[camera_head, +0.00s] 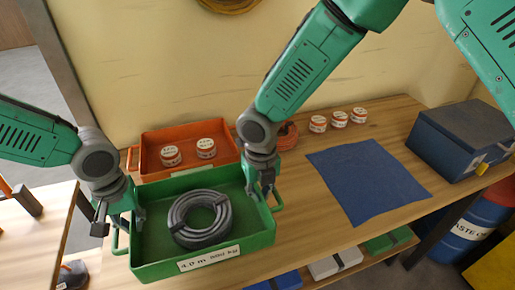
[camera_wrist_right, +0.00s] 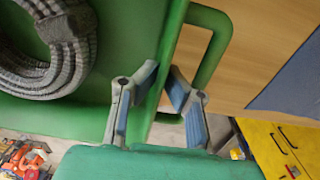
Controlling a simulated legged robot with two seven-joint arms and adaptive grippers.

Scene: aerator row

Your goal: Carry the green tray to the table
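The green tray (camera_head: 205,262) is at the lower left of the head view, with a coiled grey hose (camera_head: 178,226) lying in it. Its label faces me. My left gripper (camera_head: 120,218) is at the tray's left end, its fingers spread apart on either side of the wall near the handle. My right gripper (camera_head: 261,184) is at the right end; the right wrist view shows its fingertips (camera_wrist_right: 164,78) close together on either side of the rim, beside the handle (camera_wrist_right: 215,48). The wooden table (camera_head: 305,222) is behind and right of the tray. Contact under the tray is hidden.
An orange tray (camera_head: 150,142) with two jars stands behind the green tray. Three jars (camera_head: 338,119) stand near the wall. A blue mat (camera_head: 368,180) lies flat on the table, left of a dark blue box (camera_head: 462,140). Another wooden surface (camera_head: 35,235) is at the left.

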